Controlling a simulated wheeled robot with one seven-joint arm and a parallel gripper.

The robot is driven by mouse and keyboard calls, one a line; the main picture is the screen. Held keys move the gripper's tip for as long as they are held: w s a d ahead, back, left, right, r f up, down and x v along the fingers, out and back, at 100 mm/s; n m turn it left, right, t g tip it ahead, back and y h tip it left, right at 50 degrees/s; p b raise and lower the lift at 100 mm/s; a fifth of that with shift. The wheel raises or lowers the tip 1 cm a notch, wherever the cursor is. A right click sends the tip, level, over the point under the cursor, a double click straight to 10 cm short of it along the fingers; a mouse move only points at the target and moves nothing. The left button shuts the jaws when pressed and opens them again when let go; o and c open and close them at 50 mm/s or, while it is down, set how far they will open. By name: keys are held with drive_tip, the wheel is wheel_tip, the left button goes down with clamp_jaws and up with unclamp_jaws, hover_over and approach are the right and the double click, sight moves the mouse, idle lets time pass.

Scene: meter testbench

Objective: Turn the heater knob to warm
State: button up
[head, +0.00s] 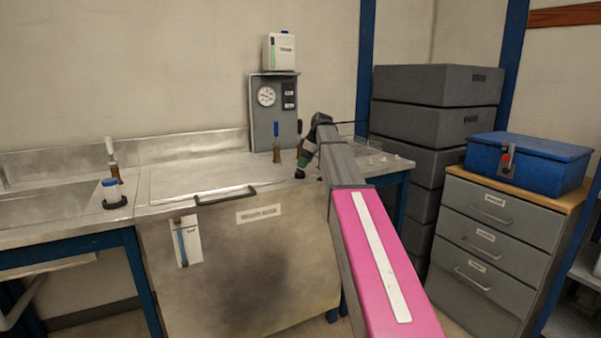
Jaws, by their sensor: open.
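No knob clearly marked as the heater's can be made out at this size. A grey upright panel (262,125) at the back of the bench carries a round white gauge (266,97) and a small dark unit (290,96). A white box (280,52) with a green mark sits on top of the panel. My pink and grey arm reaches in from the lower right. My gripper (303,170) is at its far end, above the bench, in front and to the right of the panel. It is open and small in view; whether it touches anything cannot be told.
A blue-handled tool (277,140) stands before the panel. The metal bench chest (235,270) has a lid handle (226,196). Grey stacked crates (437,85), a drawer cabinet (490,245) and a blue toolbox (530,165) stand right.

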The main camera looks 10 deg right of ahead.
sight(301, 171)
drive_tip(key=shift+x, duration=2.65)
drive_tip(key=c, duration=0.9)
